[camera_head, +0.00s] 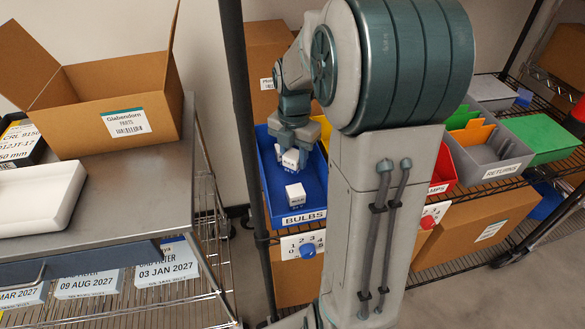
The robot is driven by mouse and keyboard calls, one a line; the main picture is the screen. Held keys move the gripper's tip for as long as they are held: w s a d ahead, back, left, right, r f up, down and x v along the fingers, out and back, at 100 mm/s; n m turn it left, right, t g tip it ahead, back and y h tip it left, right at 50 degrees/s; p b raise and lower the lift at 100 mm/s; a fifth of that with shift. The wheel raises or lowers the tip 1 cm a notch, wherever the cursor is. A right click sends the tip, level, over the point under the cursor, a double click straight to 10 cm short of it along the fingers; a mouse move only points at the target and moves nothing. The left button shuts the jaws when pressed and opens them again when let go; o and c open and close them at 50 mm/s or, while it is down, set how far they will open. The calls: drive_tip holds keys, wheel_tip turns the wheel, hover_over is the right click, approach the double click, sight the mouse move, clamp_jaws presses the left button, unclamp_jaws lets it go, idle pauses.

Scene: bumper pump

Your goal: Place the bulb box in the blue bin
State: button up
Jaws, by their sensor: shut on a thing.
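The blue bin (308,196), labelled BULBS, stands on the wire shelf left of my arm. One small white box (296,194) sits on its floor near the front. My gripper (291,152) is over the bin, pointing down, and is shut on another small white box (290,160), which I take to be the bulb box. The held box is within the bin's outline in the head view; how far it is above the bin floor I cannot tell. The fingers are small and partly hidden.
My arm hides the middle of the shelf. A yellow bin (323,128), a red bin (443,171) and a grey RETURNS bin (488,156) stand nearby. A dark rack post (246,110) is left of the blue bin. A metal table (120,190) with an open carton (118,108) stands at left.

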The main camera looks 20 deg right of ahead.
sight(294, 168)
drive_tip(key=shift+f, duration=2.05)
drive_tip(key=shift+f+b, duration=0.1)
drive_tip(key=shift+b, duration=0.2)
drive_tip(key=o, duration=1)
wheel_tip(294, 168, up, 12)
drive_tip(key=shift+r+p, duration=0.1)
drive_tip(key=shift+p, duration=0.75)
